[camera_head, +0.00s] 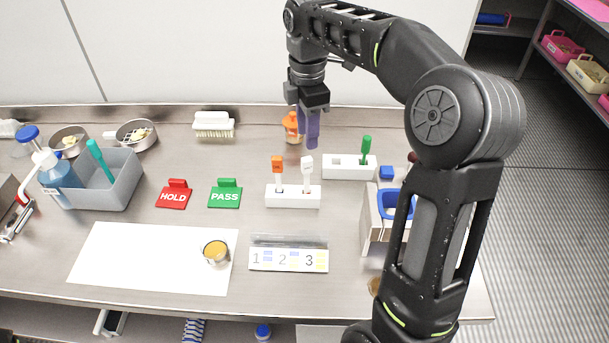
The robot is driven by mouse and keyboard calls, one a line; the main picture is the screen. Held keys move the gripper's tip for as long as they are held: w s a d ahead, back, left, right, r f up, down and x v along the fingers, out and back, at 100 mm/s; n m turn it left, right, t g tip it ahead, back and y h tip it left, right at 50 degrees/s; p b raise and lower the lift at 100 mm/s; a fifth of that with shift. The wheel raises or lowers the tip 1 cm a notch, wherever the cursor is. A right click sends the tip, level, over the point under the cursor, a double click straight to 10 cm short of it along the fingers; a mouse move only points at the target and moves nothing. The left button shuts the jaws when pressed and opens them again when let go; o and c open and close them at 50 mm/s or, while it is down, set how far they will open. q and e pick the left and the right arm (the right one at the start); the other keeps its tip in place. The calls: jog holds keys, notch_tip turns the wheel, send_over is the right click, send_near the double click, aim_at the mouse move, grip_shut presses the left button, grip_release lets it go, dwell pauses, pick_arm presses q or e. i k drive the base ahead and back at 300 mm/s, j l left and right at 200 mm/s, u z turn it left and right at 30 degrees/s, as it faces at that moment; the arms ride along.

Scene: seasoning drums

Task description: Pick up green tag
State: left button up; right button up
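The green tag (225,195) reads PASS and stands on the steel table left of the middle, with a small raised tab at its back. A red HOLD tag (174,196) stands just left of it. My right gripper (311,140) points down over the back of the table, to the right of and behind the green tag and well apart from it. Its purplish fingers overlap one another in this view, so their opening does not show. An orange-topped container (291,127) is beside and partly behind the fingers. My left gripper is not in view.
White holders (292,202) with upright orange, white and green (366,147) pieces stand right of the green tag. A grey bin (105,190) is at left. A white sheet (130,262) with a small cup (215,252) and a numbered rack (288,260) lie in front.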

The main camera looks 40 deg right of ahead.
aim_at(227, 195)
jog(key=k+j, duration=0.8)
jog(key=j, duration=0.1)
